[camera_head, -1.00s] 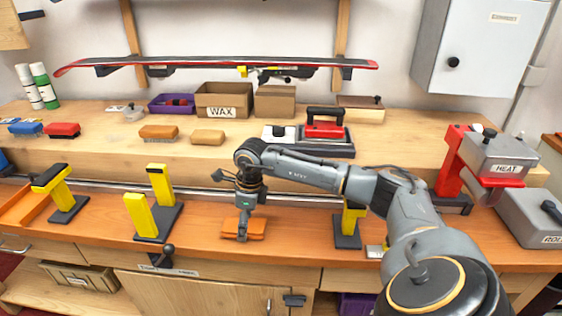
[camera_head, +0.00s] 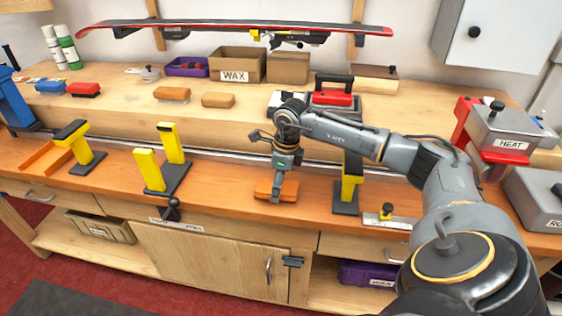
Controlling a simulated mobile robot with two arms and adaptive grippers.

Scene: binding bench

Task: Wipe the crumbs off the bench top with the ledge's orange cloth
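The orange cloth (camera_head: 264,187) lies as a small folded pad on the orange-brown bench top (camera_head: 225,183), between the two sets of yellow clamps. My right gripper (camera_head: 284,192) points down at it, its fingers close together on the pad; the fingertips partly hide the cloth. The cloth has moved along with the gripper, so it appears held. I cannot make out any crumbs on the bench top. My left gripper is not in view.
Yellow-and-black clamps stand left (camera_head: 151,170) and right (camera_head: 347,187) of the cloth. A metal tool with a black knob (camera_head: 386,216) lies by the front edge. The raised ledge behind (camera_head: 190,119) carries brushes, blocks and boxes. A heater (camera_head: 503,130) stands at right.

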